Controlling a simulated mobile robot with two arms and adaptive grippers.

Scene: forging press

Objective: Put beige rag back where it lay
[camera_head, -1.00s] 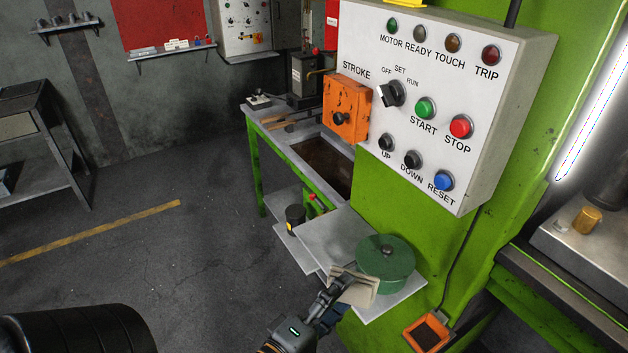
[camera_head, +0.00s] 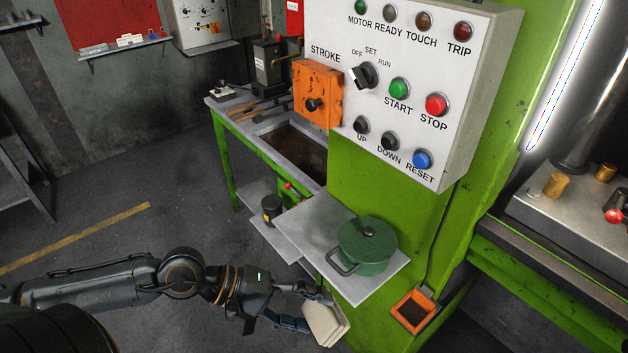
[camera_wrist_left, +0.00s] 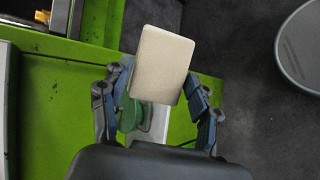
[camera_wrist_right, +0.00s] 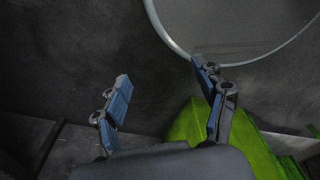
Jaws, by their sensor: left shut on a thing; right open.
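The beige rag (camera_head: 328,324) is a folded, pad-like piece. My left gripper (camera_head: 311,306) is shut on it and holds it off the front left edge of the grey shelf (camera_head: 300,224), apart from the green pot (camera_head: 367,252). In the left wrist view the rag (camera_wrist_left: 161,65) sits between the two fingers and hides part of what is behind it. The pot stands on the shelf with its lid on and its loop handle toward me. My right gripper (camera_wrist_right: 158,75) is open and empty in the right wrist view; the head view does not show it.
The white control panel (camera_head: 410,100) juts out above the shelf. A dark canister (camera_head: 271,209) stands on a lower shelf behind. An orange tray (camera_head: 414,311) is at the green press's foot. The shelf's left part is bare, and open floor lies left.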

